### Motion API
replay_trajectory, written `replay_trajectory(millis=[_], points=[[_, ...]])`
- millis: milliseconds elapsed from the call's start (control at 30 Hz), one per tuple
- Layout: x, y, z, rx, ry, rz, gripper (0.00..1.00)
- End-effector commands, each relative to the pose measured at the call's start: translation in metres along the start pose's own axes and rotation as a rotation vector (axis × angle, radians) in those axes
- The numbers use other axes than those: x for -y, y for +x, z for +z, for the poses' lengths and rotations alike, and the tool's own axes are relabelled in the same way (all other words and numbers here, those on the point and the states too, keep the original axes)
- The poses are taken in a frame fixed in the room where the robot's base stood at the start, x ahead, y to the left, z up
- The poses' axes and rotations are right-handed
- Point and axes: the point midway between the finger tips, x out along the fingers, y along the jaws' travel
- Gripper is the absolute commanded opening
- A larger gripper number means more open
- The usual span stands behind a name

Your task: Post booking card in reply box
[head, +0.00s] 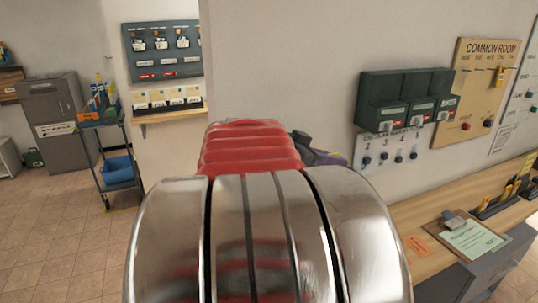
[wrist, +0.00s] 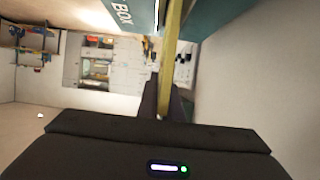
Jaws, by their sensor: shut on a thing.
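My gripper (wrist: 162,100) is shut on the booking card (wrist: 171,48), a thin yellow strip seen nearly edge-on in the wrist view. The card reaches from the dark fingers up to the top of the picture. A teal box (wrist: 125,14) with the lettering "BOX" lies at the top of that view, on both sides of the card. I cannot tell whether the card touches it or is in a slot. In the head view my arm hides the card and most of the gripper. Dark green boxes (head: 405,100) hang on the wall to the right of my arm.
A wooden counter (head: 430,206) runs along the right wall, with a clipboard (head: 468,236) on it. A common room board (head: 477,90) hangs above. Tiled floor there is clear.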

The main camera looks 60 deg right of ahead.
Motion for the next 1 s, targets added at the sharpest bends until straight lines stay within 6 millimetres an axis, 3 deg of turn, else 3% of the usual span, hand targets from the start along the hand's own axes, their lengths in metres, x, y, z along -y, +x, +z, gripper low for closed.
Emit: replay_trajectory(millis=[1000], points=[[-0.0003,0.0014,0.0052,0.000,-0.001,0.001,0.00]])
